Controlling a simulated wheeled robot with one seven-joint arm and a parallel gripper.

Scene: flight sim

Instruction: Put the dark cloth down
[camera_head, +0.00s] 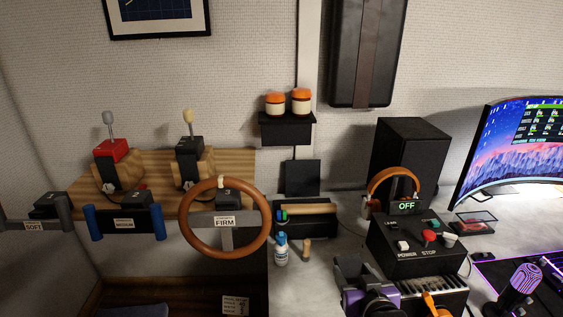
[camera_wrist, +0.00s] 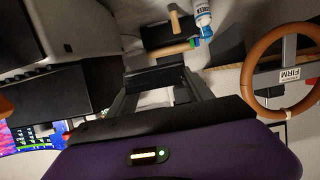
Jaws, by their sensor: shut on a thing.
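My gripper (camera_head: 366,268) is low in the head view, right of the steering wheel and in front of the control box. In the wrist view its two fingers (camera_wrist: 158,88) reach up from the purple body. A dark, flat-edged piece, seemingly the folded dark cloth (camera_wrist: 154,78), sits between them, and the gripper is shut on it. Its folds are too dark to make out. The cloth is held above the pale desk (camera_head: 312,285); whether it touches anything below is not clear.
A white-and-blue bottle (camera_head: 281,250) and a small wooden peg (camera_head: 306,250) stand left of my gripper. Behind are a dark holder with a wooden roller (camera_head: 308,209) and the control box (camera_head: 416,245). A brown steering wheel (camera_head: 187,222) is further left. Bare desk shows around the bottle.

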